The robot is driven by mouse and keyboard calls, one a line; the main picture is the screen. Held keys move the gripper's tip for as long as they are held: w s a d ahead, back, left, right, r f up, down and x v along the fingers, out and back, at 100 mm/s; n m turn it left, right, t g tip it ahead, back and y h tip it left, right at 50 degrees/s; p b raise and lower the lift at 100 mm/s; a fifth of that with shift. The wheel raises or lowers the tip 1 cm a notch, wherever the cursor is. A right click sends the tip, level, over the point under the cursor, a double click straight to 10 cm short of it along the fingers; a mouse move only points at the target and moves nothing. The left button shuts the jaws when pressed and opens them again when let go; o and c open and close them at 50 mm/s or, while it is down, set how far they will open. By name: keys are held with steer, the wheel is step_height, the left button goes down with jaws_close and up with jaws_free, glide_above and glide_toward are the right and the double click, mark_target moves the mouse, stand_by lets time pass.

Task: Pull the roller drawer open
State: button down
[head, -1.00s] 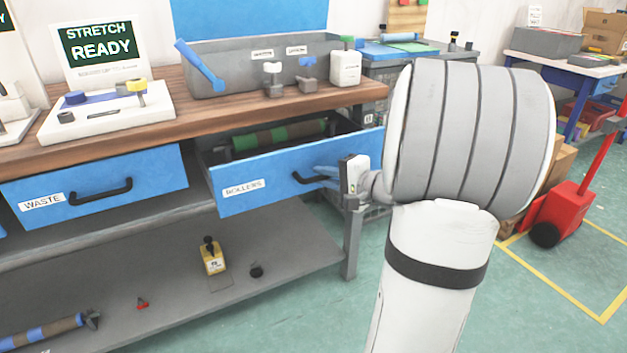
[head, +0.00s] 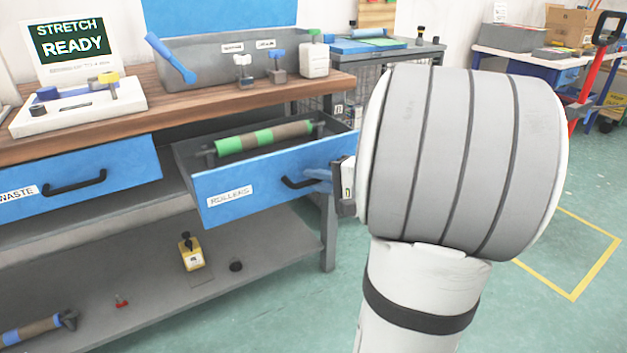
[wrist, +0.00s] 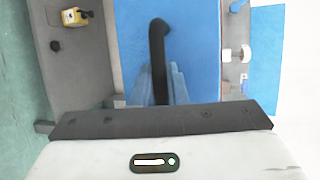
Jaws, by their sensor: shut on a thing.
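The roller drawer (head: 262,182) has a blue front with a ROLLERS label and stands pulled out from the bench. Inside it lies a green and brown roller (head: 262,138). My gripper (head: 318,181) is at the drawer's black handle (head: 292,183), its blue fingers shut on it. In the wrist view the handle (wrist: 158,45) runs down between the fingers (wrist: 160,85), in front of the blue drawer face. My arm hides the area right of the handle.
The closed WASTE drawer (head: 100,180) is to the left. The bench top (head: 190,105) carries a grey bin and several tools. Green floor (head: 300,320) is clear in front.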

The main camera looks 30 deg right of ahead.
steer(key=c, duration=1.7)
jaws_free()
steer(key=shift+w+d, duration=0.1)
steer(key=shift+d, duration=0.1)
steer(key=shift+o, duration=1.2)
steer(key=shift+a, duration=0.1)
steer(key=p+v, duration=0.2)
steer(key=v, duration=0.6)
steer(key=shift+w, duration=0.1)
